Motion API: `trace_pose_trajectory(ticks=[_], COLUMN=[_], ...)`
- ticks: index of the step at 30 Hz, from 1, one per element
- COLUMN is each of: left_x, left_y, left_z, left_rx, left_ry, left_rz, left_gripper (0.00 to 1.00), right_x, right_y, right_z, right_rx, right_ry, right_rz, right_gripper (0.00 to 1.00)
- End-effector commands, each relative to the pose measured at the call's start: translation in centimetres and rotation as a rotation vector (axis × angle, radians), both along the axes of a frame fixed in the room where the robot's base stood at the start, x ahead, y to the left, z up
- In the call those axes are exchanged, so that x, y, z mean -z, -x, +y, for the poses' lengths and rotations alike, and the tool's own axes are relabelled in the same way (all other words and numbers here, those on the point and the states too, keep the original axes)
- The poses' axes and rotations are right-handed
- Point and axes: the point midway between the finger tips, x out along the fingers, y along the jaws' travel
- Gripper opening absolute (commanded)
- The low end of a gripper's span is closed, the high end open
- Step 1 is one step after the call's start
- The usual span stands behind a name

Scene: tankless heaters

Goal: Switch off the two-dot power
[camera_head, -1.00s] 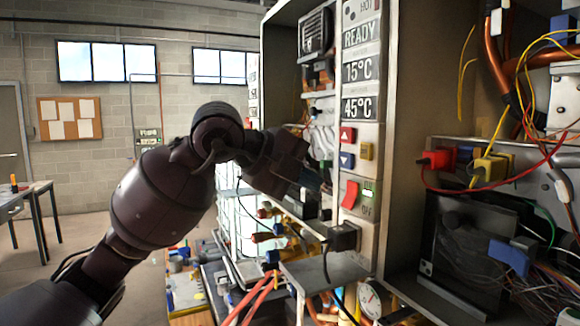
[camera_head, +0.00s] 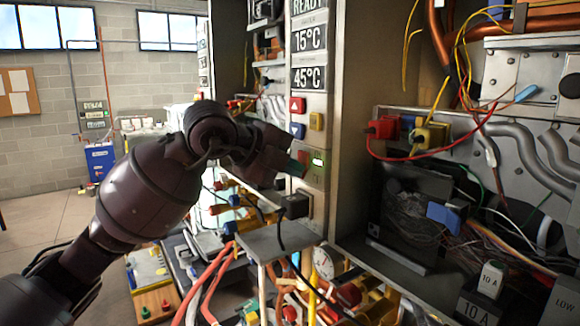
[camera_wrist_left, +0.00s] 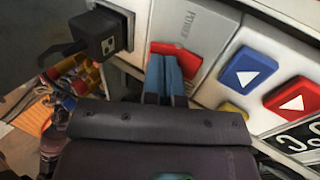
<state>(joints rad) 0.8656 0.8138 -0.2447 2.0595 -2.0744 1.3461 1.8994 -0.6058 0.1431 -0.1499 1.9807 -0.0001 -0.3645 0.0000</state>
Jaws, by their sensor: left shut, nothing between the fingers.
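The heater's control panel (camera_head: 309,110) carries the 15°C and 45°C displays, with a red power switch (camera_head: 303,157) low on it. A small green light (camera_head: 318,161) glows beside the switch. The panel's top is cut off, so its dots are out of sight. My left gripper (camera_head: 295,168) is shut and empty, its fingertips at the switch and partly covering it in the head view. In the left wrist view, the blue fingertips (camera_wrist_left: 165,72) overlap the lower edge of the red switch (camera_wrist_left: 180,57), below the POWER label. I cannot tell whether they press it.
A red arrow button (camera_head: 297,105), a blue arrow button (camera_head: 297,130) and a yellow button (camera_head: 316,121) sit above the switch. A black plug (camera_head: 294,206) juts out below. An open cabinet with loose wires and a black box (camera_head: 407,217) lies to the right.

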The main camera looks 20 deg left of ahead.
Motion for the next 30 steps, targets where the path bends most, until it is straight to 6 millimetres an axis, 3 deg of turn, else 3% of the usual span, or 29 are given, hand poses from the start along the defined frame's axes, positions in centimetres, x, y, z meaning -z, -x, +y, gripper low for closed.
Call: trace_pose_trajectory(ticks=[8,13,30], left_x=[0.7,1.5,-0.6], left_y=[-0.2,-0.7,-0.6], left_z=[-0.2,-0.6,-0.5], left_rx=[0.002,0.003,0.000], left_ry=[0.030,0.075,0.076], left_rz=[-0.037,-0.092,-0.099], left_gripper=[0.00,0.00,0.00], right_x=[1.1,2.9,2.0], right_y=[-0.5,-0.7,0.1], right_z=[0.1,0.2,0.1], right_rx=[-0.003,-0.005,0.001], right_ry=[-0.001,0.000,-0.002], right_rz=[-0.010,-0.013,0.002], right_gripper=[0.43,0.43,0.43])
